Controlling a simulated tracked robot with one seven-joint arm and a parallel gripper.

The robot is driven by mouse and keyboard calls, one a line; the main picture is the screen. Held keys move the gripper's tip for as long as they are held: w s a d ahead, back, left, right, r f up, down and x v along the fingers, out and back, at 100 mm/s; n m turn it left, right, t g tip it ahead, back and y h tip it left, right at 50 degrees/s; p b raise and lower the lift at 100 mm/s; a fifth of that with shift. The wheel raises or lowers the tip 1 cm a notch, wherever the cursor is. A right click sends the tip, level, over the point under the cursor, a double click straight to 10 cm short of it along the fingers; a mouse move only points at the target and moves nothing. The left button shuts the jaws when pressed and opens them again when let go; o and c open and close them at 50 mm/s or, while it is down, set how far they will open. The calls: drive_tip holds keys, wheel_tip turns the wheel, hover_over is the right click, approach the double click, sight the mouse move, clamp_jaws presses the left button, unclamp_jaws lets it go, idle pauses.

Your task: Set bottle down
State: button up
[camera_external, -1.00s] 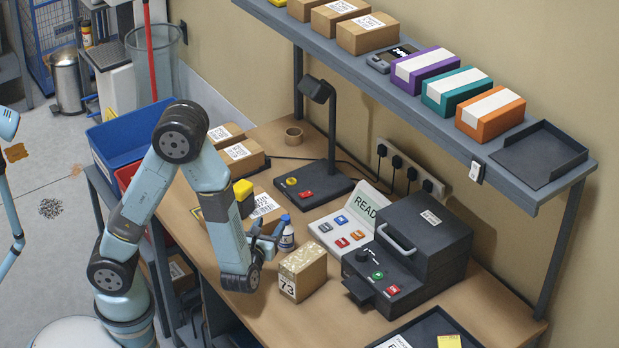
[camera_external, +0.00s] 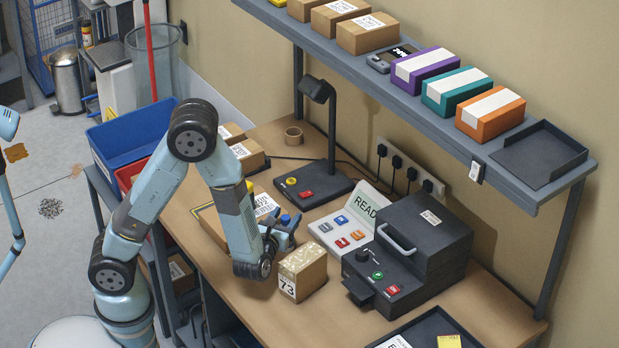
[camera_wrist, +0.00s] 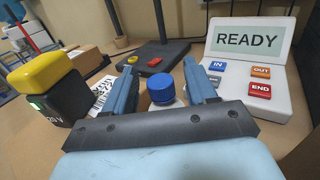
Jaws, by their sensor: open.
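The bottle with a blue cap (camera_wrist: 161,87) stands on the table. In the wrist view its cap shows between the two blue fingers of my gripper (camera_wrist: 162,92), with a gap on each side. The bottle's body is hidden there behind the gripper's front edge. In the external view my gripper (camera_external: 281,235) is low over the table at the bottle, and a bit of the blue cap (camera_external: 285,219) shows. My gripper is open; whether either finger touches the bottle, I cannot tell.
A box marked 73 (camera_external: 303,273) stands close to the right of my gripper. A yellow-topped black device (camera_wrist: 45,85) is left of the gripper.

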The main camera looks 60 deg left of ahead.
drive_tip(key=shift+c, duration=0.3)
clamp_jaws()
idle(0.3)
